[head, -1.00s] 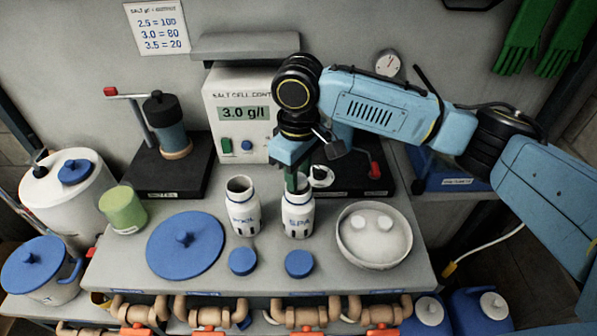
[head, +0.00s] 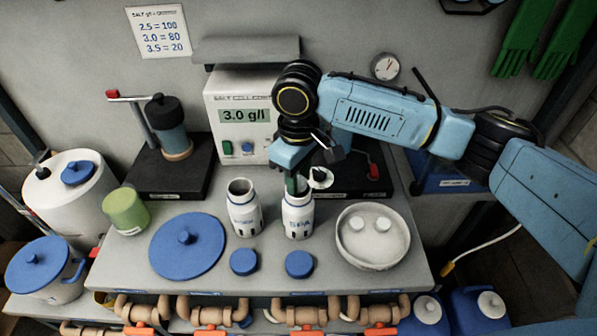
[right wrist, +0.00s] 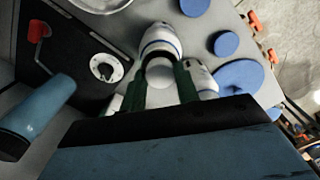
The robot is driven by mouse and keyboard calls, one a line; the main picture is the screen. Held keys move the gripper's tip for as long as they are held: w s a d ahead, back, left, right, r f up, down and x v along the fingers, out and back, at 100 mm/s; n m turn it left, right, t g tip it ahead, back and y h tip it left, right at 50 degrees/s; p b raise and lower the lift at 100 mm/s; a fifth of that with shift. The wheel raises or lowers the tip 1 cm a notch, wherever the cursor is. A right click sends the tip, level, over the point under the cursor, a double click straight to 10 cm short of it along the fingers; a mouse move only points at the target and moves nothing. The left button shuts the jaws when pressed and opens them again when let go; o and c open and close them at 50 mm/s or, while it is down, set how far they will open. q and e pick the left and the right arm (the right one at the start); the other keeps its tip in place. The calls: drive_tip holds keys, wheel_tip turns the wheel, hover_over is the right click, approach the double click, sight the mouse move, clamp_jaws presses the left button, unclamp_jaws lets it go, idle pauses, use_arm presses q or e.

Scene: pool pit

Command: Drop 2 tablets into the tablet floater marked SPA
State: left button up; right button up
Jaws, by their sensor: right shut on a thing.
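The SPA floater (head: 298,222), a white bottle with blue lettering, stands upright and uncapped on the bench. My right gripper (head: 292,184) points down at its mouth, its green fingers covering part of the opening. In the right wrist view, the gripper (right wrist: 160,88) is shut on a white round tablet (right wrist: 160,75), with the SPA floater (right wrist: 159,38) just beyond it. Whether the tablet is inside the mouth or just above it, I cannot tell. My left gripper is out of view.
A second open floater (head: 241,212) stands close left of the SPA one. Two blue caps (head: 300,264) lie in front. A large blue lid (head: 187,262) and green cup (head: 125,210) are left. A salt cell controller (head: 238,125) reading 3.0 g/l stands behind.

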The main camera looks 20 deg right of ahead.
drive_tip(key=o, duration=1)
wheel_tip(320, 180, up, 6)
drive_tip(key=p, duration=0.9)
drive_tip(key=shift+r, duration=0.1)
